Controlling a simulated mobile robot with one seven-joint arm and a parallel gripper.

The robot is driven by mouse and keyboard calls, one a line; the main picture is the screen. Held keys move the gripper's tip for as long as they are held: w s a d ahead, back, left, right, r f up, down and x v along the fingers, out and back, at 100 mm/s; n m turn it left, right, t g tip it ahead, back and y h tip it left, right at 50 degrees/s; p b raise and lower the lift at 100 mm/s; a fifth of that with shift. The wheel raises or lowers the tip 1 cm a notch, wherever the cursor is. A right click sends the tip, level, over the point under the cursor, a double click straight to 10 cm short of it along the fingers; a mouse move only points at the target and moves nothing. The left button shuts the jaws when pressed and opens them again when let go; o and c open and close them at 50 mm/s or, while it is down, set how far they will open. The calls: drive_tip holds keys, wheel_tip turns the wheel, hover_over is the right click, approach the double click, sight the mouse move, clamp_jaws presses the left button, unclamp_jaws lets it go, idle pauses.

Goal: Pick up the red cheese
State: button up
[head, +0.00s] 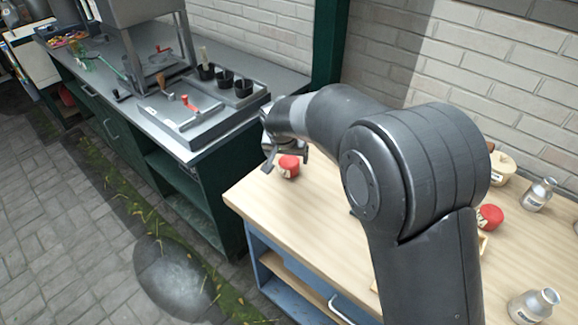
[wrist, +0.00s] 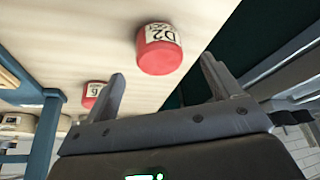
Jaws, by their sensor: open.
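A red cheese (head: 289,166), a short round block with a pale label, sits on the wooden tabletop near its far left corner. In the wrist view a red cheese (wrist: 160,55) labelled "D2" lies just beyond the gap between my fingertips. My gripper (head: 284,158) is right by the cheese at the table's far left end, partly hidden by my arm. In the wrist view my gripper (wrist: 163,70) has its two fingers spread with nothing between them. A second red cheese (head: 489,217) stands farther right on the table; a smaller red one shows in the wrist view (wrist: 92,92).
The wooden table (head: 262,200) holds silver cans (head: 537,195) and (head: 533,305) and a pale round item (head: 502,168) at right. A green counter with a metal tray (head: 190,118) and black cups stands at left. A brick wall is behind.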

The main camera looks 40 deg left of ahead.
sight(289, 160)
drive_tip(key=x, duration=0.5)
drive_tip(key=shift+w+f, duration=0.15)
drive_tip(key=shift+f, duration=0.05)
drive_tip(key=c, duration=1.2)
drive_tip(key=shift+o, duration=0.2)
drive_tip(key=shift+a+r, duration=0.1)
drive_tip(key=shift+r, duration=0.05)
drive_tip(key=shift+r, duration=0.55)
wheel_tip(289, 160, up, 3)
drive_tip(key=shift+f, duration=0.2)
drive_tip(key=w+d+r, duration=0.4)
drive_tip(key=d+r, duration=0.3)
drive_tip(key=d, duration=0.4)
drive_tip(key=shift+w+r, duration=0.15)
drive_tip(key=shift+w, duration=0.05)
